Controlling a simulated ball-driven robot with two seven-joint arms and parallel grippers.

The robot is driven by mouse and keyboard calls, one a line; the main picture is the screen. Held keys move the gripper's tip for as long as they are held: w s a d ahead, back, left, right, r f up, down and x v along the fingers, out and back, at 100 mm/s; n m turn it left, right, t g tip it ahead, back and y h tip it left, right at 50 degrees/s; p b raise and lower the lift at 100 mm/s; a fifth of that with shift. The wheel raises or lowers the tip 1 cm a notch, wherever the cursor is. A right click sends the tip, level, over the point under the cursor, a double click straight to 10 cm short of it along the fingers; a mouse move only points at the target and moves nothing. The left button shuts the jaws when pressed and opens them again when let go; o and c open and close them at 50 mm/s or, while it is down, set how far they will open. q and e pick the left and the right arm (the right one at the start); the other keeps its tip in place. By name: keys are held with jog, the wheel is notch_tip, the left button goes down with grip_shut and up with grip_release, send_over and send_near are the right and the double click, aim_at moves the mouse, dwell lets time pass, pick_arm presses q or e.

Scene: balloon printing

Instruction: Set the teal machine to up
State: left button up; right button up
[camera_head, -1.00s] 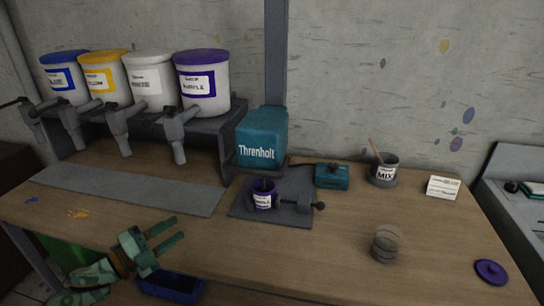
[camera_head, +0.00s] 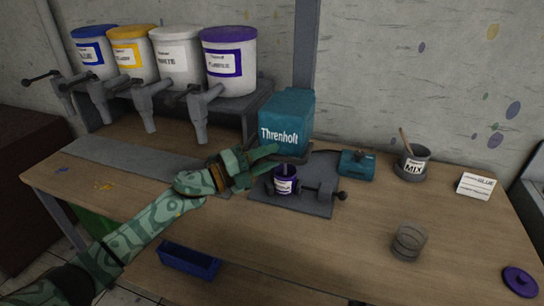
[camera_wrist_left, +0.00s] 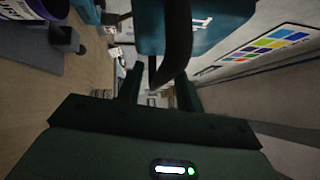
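The teal machine (camera_head: 287,122), lettered "Threnholt", stands at the table's back middle with its head raised above a purple-labelled cup (camera_head: 286,184). My left gripper (camera_head: 270,160) is at the machine's lower left front, its two fingers spread. In the left wrist view the teal machine (camera_wrist_left: 205,38) is close ahead. A dark curved bar (camera_wrist_left: 176,48) reaches down between the open left fingers (camera_wrist_left: 158,92); I cannot tell whether they touch it. The cup also shows at the upper left there (camera_wrist_left: 28,8). My right gripper is not in view.
Several paint tubs with taps, such as the white one (camera_head: 176,57), stand at the left back.

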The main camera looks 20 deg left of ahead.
pick_arm(q)
jog(key=shift+w+d, duration=0.4)
jog(key=shift+d, duration=0.05)
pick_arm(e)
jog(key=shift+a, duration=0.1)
